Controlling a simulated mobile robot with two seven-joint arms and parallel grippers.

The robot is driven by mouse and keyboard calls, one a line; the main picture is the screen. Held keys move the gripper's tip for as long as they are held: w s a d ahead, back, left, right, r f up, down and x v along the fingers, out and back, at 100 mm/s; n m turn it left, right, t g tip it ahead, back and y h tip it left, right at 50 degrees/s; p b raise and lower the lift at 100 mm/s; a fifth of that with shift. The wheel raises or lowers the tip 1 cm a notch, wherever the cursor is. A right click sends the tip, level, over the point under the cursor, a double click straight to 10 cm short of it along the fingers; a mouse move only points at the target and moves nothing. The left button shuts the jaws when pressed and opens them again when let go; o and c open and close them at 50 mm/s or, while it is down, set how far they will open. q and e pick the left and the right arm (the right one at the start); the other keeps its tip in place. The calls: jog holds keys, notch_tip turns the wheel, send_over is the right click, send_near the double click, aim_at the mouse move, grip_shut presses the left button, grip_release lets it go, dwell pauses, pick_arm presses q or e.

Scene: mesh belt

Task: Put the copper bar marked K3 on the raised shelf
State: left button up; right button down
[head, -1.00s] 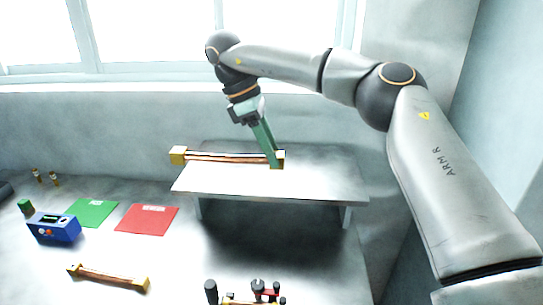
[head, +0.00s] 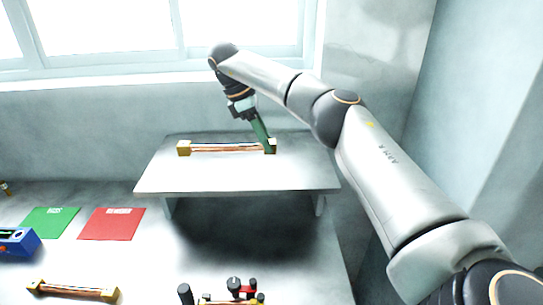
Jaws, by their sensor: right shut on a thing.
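A copper bar (head: 225,148) with brass end blocks lies across the back part of the raised shelf (head: 240,180), a white board on legs. I cannot read a K3 mark on it. My right gripper (head: 269,149) reaches down from above and is shut on the bar's right end block. Whether the bar rests on the shelf or hangs just above it I cannot tell. A second copper bar (head: 72,291) with brass ends lies on the table at the front left. My left gripper is out of view.
A green mat (head: 50,223) and a red mat (head: 111,224) lie left of the shelf. A blue box (head: 18,242) stands at the left edge. A fixture with black knobs (head: 234,285) stands at the front. The shelf's front half is clear.

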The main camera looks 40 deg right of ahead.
jog(key=shift+w+d+f, duration=0.25)
jog(key=shift+d+f, duration=0.45)
jog(key=shift+f, duration=0.15)
jog(key=shift+w+d+f, duration=0.25)
jog(key=shift+d+f, duration=0.45)
jog(key=shift+f, duration=0.1)
jog(key=shift+d+f, duration=0.15)
jog(key=shift+f, duration=0.2)
notch_tip(320, 180, down, 3)
jog(key=shift+r, duration=0.1)
jog(key=c, duration=0.5)
grip_release()
